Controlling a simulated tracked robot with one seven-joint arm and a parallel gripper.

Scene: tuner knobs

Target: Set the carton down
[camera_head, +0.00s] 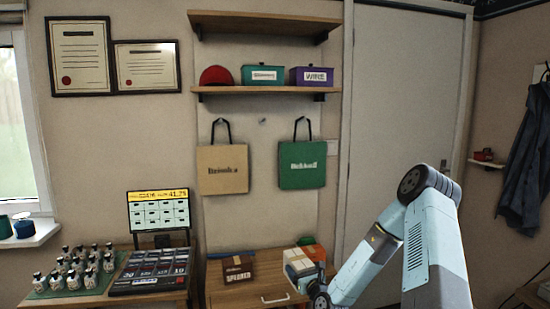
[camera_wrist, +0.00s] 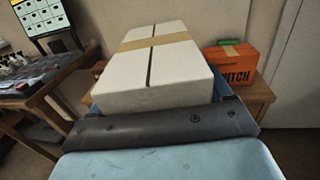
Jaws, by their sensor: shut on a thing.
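A white carton (camera_wrist: 155,68) with a tan tape strip fills the middle of the wrist view. It also shows in the head view (camera_head: 298,258) at the lower centre, above or at the wooden cabinet (camera_head: 232,298). My gripper (camera_head: 319,286) is shut on the carton. In the wrist view the carton lies just beyond the dark bar of my gripper, with a blue part at its right side. Its underside is hidden, so I cannot tell whether it touches the cabinet top.
An orange box (camera_wrist: 236,63) stands on the cabinet right of the carton. A brown speaker box (camera_head: 238,271) stands to its left. Left is a table with a register (camera_head: 155,270), a screen (camera_head: 158,212) and several small bottles (camera_head: 75,268). Bags (camera_head: 222,169) hang above.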

